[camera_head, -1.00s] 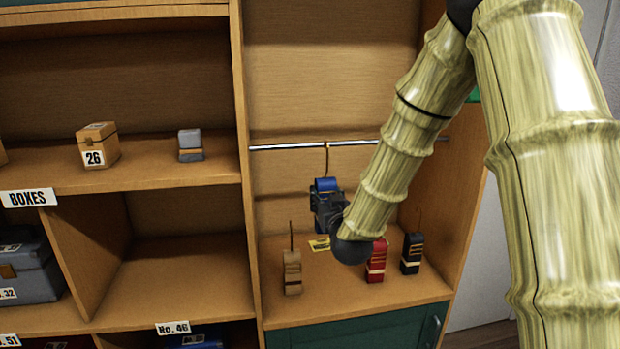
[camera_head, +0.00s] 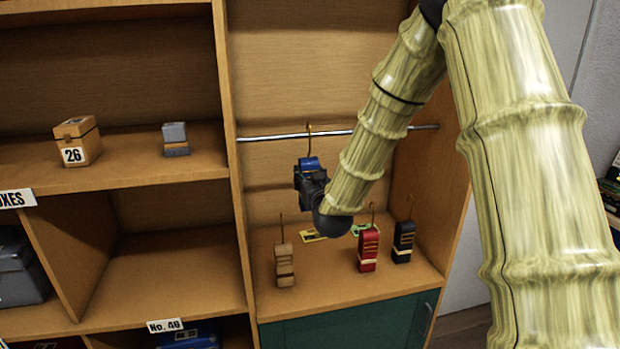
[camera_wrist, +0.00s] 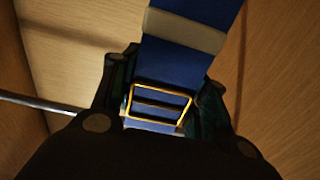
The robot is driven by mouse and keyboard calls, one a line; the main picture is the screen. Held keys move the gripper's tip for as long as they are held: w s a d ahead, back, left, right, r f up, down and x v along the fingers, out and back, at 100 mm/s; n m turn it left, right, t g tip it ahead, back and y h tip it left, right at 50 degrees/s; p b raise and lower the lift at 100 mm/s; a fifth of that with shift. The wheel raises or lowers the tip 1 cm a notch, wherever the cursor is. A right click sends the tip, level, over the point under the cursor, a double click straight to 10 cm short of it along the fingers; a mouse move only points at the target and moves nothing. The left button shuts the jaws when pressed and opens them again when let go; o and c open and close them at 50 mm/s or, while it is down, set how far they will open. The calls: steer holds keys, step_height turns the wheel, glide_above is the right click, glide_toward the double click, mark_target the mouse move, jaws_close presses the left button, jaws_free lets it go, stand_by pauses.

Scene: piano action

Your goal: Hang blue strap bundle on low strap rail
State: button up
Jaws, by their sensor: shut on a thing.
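The blue strap bundle (camera_head: 308,164) is held in my gripper (camera_head: 310,178), inside the right-hand bay. Its brass hook rises to the height of the low strap rail (camera_head: 270,137), a thin metal bar across the bay. The hook's top overlaps the rail in the head view; I cannot tell whether it touches it. In the wrist view the bundle (camera_wrist: 180,60) shows its blue webbing, a pale band and a gold buckle between the fingers of my gripper (camera_wrist: 160,105). The rail (camera_wrist: 40,102) shows at the left there. The hook is not clear in that view.
A tan bundle (camera_head: 284,264), a red bundle (camera_head: 368,249) and a black bundle (camera_head: 403,241) stand below on the bay floor, hooks up. Small tags lie behind them. A wooden divider (camera_head: 232,170) bounds the bay on the left. Box 26 (camera_head: 75,143) sits on the left shelf.

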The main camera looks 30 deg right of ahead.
steer(key=shift+w+d+r, duration=0.1)
steer(key=shift+r, duration=0.15)
steer(key=shift+w+d+f+b, duration=0.2)
steer(key=shift+w+f+b, duration=0.3)
steer(key=shift+w+f, duration=0.4)
steer(key=shift+w+d+f+b, duration=0.2)
steer(key=shift+w+f+b, duration=0.25)
steer(key=shift+w+f, duration=0.45)
steer(key=shift+r, duration=0.1)
steer(key=o, duration=1.2)
steer(key=shift+s, duration=0.1)
